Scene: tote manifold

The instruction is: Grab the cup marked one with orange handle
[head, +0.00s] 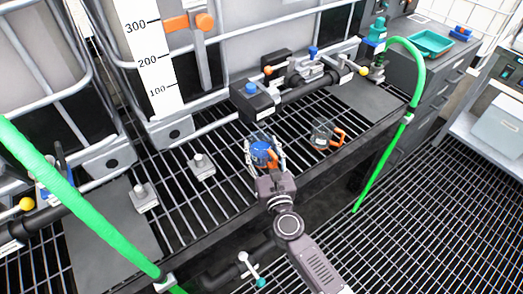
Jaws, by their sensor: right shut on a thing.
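My right gripper (266,157) reaches in from the bottom right, over the black grating shelf. Its fingers are around a blue cup (261,151) with an orange handle, and it is shut on it. The fingers hide part of the cup. I cannot tell whether it rests on the grating or is lifted. A second cup (322,134), greyish and see-through with an orange handle on its right, stands on the grating to the right. No number on either cup can be read at this size. My left gripper is not in view.
A black pipe manifold with a blue-capped block (252,99) runs behind the cups. Small metal blocks (201,166) stand to the left. Green hoses (409,117) hang at the right and cross at the left. A valve pipe (241,264) lies below the shelf edge. Grating between the blocks is free.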

